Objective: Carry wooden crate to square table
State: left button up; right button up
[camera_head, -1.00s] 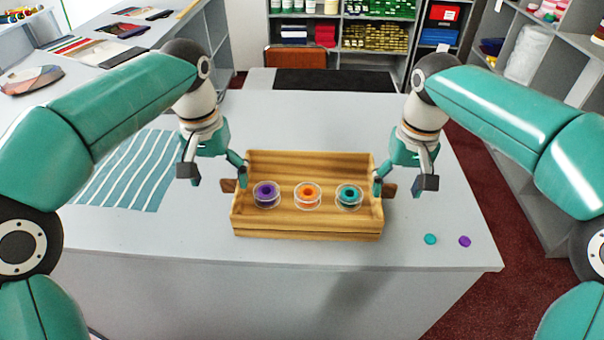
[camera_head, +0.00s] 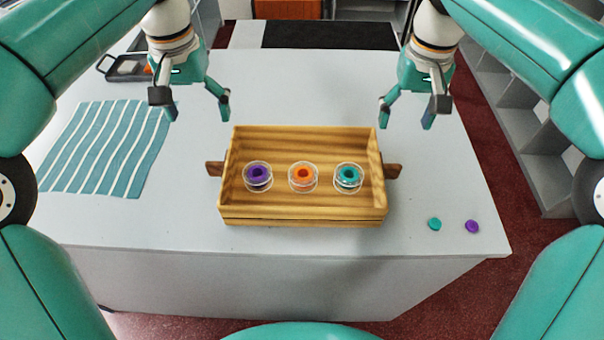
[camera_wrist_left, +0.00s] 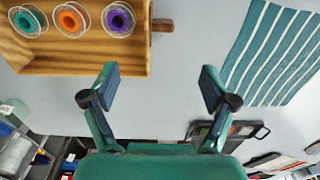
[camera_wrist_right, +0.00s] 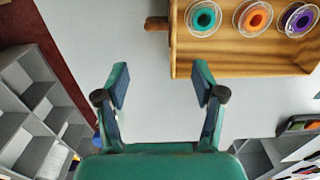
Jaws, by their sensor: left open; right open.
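The wooden crate (camera_head: 303,212) stands upright on a light grey table (camera_head: 270,85), with a short handle on its left side and one on its right. It holds a purple spool (camera_head: 258,175), an orange spool (camera_head: 303,175) and a teal spool (camera_head: 348,177). My left gripper (camera_head: 198,112) is open and empty, above and behind the crate's left end. My right gripper (camera_head: 405,115) is open and empty, above and behind its right end. Both are apart from the handles. The crate also shows in the left wrist view (camera_wrist_left: 100,66) and right wrist view (camera_wrist_right: 240,62).
A striped teal cloth (camera_head: 105,148) lies left of the crate. A teal disc (camera_head: 434,224) and a purple disc (camera_head: 472,227) lie near the table's front right corner. A dark tray (camera_head: 125,68) sits at the back left. Grey shelves (camera_head: 530,140) stand at the right.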

aim_at(216, 162)
pick_arm(q)
notch_tip(216, 162, down, 16)
jog(key=shift+s+f, duration=0.1)
pick_arm(e)
notch_tip(216, 162, down, 16)
pick_arm(q)
jog(key=c, duration=1.3)
pick_arm(e)
jog(key=shift+s, duration=0.1)
jog(key=c, duration=1.3)
pick_arm(q)
grip_shut()
pick_arm(e)
grip_shut()
jog(key=shift+r, duration=0.1)
